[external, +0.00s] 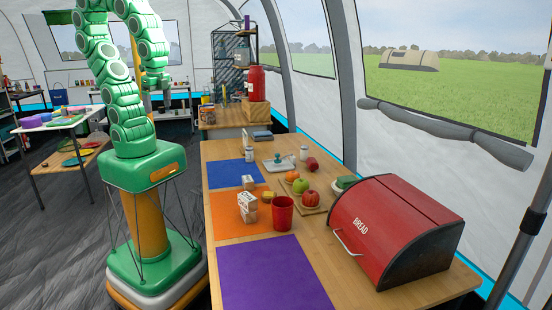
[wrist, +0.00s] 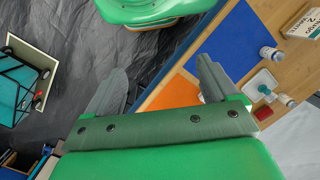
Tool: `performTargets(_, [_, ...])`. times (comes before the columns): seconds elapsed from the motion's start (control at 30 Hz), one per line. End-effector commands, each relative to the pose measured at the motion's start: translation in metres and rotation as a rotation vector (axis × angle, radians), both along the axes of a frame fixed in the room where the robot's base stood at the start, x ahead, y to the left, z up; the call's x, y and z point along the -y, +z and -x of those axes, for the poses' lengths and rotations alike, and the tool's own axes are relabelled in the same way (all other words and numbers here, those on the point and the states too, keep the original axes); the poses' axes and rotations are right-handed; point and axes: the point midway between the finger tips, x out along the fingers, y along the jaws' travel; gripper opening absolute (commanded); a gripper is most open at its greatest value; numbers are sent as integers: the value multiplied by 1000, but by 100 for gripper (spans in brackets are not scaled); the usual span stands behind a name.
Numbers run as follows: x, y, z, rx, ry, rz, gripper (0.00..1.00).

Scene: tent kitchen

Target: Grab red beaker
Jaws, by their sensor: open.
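The red beaker (external: 282,213) stands upright on the wooden table, at the right edge of the orange mat (external: 228,218) and left of the red bread bin. I cannot make it out in the wrist view. My gripper (external: 155,98) hangs raised beside the table, to the left of and well apart from the beaker. In the wrist view my gripper (wrist: 160,78) shows two grey fingers spread wide with nothing between them. The orange mat also shows in the wrist view (wrist: 173,92), partly behind a finger.
A carton (external: 248,207) stands just left of the beaker. A board with apples (external: 309,198) lies behind it, and the bread bin (external: 395,232) stands to its right. The purple mat (external: 272,273) in front is bare. The blue mat (external: 232,173) is mostly clear.

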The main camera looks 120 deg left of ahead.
Motion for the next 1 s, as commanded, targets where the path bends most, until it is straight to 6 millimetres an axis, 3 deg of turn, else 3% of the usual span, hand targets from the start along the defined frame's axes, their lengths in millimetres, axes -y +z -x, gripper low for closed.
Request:
performTargets(0.03, [18,2,-1,12,-42,59,90])
performTargets(0.1, [18,2,-1,13,-42,59,100])
performTargets(0.4, [22,3,-5,13,-62,71,100])
performTargets(0.57, [8,2,-22,-3,-87,25,100])
performTargets(1.0, [-47,-2,-96,-97,-230,-183,100])
